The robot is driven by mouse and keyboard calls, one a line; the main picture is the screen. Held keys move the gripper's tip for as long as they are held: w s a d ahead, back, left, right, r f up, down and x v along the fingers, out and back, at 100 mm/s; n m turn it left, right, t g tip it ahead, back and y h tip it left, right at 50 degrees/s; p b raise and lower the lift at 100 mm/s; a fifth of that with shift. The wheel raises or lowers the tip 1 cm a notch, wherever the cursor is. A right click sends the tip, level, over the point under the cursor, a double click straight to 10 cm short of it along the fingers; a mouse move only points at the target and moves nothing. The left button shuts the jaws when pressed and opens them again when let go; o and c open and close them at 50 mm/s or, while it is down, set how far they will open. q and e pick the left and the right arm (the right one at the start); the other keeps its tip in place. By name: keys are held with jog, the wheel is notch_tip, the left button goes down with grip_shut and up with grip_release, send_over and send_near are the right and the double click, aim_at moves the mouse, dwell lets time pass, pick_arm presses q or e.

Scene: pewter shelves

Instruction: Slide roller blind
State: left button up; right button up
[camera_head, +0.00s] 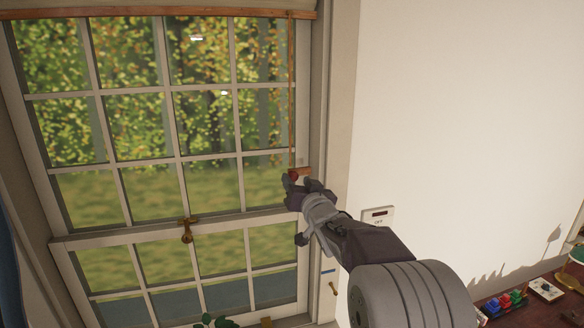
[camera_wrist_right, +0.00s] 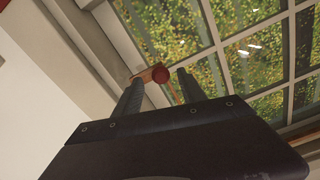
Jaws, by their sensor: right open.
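The roller blind (camera_head: 150,11) is rolled up at the top of the window, with a brown lower edge. An orange-brown cord (camera_head: 291,90) hangs from it along the right side of the window. My right gripper (camera_head: 296,184) is open at the knob. My left gripper is not in view.
The window frame (camera_head: 120,233) has a brass latch (camera_head: 187,230) at mid-height. A switch plate (camera_head: 378,215) is on the wall right of the frame. A table (camera_head: 540,300) with small colourful items stands at the lower right. A plant (camera_head: 210,320) shows at the bottom.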

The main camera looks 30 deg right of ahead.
aim_at(290, 174)
jog(key=p+x, duration=0.1)
jog(key=x, duration=0.3)
jog(key=p+x, duration=0.1)
jog(key=x, duration=0.1)
jog(key=shift+w+a+p, duration=0.15)
jog(key=shift+a+p, duration=0.1)
jog(key=shift+p, duration=0.05)
jog(key=shift+w+d, duration=0.3)
jog(key=shift+w, duration=0.1)
jog(key=shift+s, duration=0.1)
jog(key=shift+a, duration=0.1)
grip_shut()
dwell(0.4)
